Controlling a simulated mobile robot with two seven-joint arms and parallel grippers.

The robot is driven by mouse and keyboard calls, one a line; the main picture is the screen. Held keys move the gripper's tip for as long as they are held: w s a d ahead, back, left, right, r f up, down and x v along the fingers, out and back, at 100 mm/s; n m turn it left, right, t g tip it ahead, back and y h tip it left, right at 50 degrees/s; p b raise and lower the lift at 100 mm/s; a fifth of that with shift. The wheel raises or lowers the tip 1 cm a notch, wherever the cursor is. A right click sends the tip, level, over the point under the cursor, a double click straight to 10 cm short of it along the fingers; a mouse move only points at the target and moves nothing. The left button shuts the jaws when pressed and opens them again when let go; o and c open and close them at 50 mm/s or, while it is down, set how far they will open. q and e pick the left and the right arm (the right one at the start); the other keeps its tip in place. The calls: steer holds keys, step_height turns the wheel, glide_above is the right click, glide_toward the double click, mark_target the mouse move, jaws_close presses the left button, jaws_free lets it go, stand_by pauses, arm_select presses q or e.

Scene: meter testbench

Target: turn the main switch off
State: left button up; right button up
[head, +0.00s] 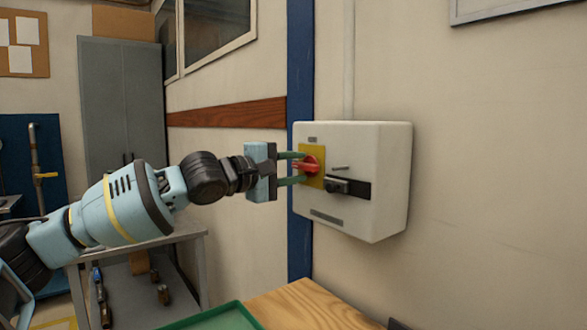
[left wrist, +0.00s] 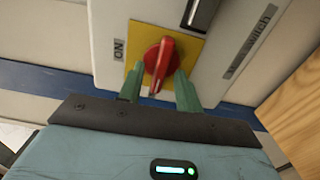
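The main switch is a red rotary knob (head: 309,165) on a yellow plate (head: 318,180), on the front of a white wall box (head: 372,148). In the left wrist view the knob (left wrist: 160,62) stands on the yellow plate (left wrist: 190,50), with an "ON" label (left wrist: 118,49) beside the plate. My left gripper (head: 291,168) is at the knob, its two green fingers apart on either side of it. In the left wrist view the fingers (left wrist: 160,90) flank the knob's handle with small gaps, though contact at the tips is hard to tell. My right gripper is out of view.
A dark latch or lock (head: 345,187) sits on the box right of the knob. A conduit (head: 348,60) rises above it. Below are a wooden top (head: 310,305) and a green tray (head: 215,318). A grey bench (head: 190,235) and cabinet (head: 122,100) stand at left.

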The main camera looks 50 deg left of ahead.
arm_select(q)
steer(key=shift+s, duration=0.1)
steer(key=shift+s+a+r+p, duration=0.1)
steer(key=shift+s+p, duration=0.1)
steer(key=shift+s, duration=0.3)
steer(key=shift+s+a+p, duration=0.1)
steer(key=shift+s+p, duration=0.05)
steer(key=shift+s, duration=0.6)
steer(key=shift+s+a+b, duration=0.15)
steer(key=shift+s+b, duration=0.15)
steer(key=shift+s, duration=2.25)
